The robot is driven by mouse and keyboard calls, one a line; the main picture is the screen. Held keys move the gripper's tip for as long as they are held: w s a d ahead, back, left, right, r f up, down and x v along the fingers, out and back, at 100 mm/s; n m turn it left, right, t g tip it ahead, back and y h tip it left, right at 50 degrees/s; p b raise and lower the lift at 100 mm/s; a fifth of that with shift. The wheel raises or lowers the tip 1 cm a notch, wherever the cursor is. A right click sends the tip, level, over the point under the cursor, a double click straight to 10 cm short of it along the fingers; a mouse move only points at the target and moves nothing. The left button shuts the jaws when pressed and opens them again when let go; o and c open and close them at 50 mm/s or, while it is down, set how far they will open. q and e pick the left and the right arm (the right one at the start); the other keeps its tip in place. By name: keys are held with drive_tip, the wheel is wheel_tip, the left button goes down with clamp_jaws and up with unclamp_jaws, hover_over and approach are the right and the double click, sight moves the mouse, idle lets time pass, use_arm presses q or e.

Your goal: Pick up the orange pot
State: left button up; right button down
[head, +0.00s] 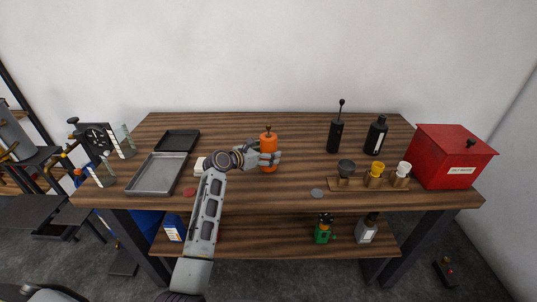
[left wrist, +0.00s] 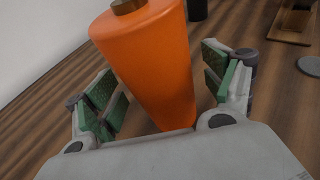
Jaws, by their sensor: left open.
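The orange pot (head: 268,140) is a small upright cylinder with a brass-coloured knob on top. It stands on the wooden table (head: 285,185), near its middle. My left gripper (head: 268,158) is at the pot, coming from the left in the head view. In the left wrist view the orange pot (left wrist: 152,62) is between the two green-padded fingers of the gripper (left wrist: 160,95). The fingers are open, with a gap visible on the pot's left side; the right pad is close to it. My right gripper is not in view.
A grey tray (head: 157,174) and a black tray (head: 177,140) lie at left. Two dark bottles (head: 335,135) (head: 376,136) stand at back right. A wooden rack (head: 350,185) holds small cups. A red box (head: 453,157) is at far right. A grey disc (head: 317,193) lies at the front.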

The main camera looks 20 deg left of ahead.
use_arm(q)
drive_tip(key=shift+w+d+f, duration=0.2)
drive_tip(key=shift+w+d, duration=0.1)
drive_tip(key=shift+w, duration=0.15)
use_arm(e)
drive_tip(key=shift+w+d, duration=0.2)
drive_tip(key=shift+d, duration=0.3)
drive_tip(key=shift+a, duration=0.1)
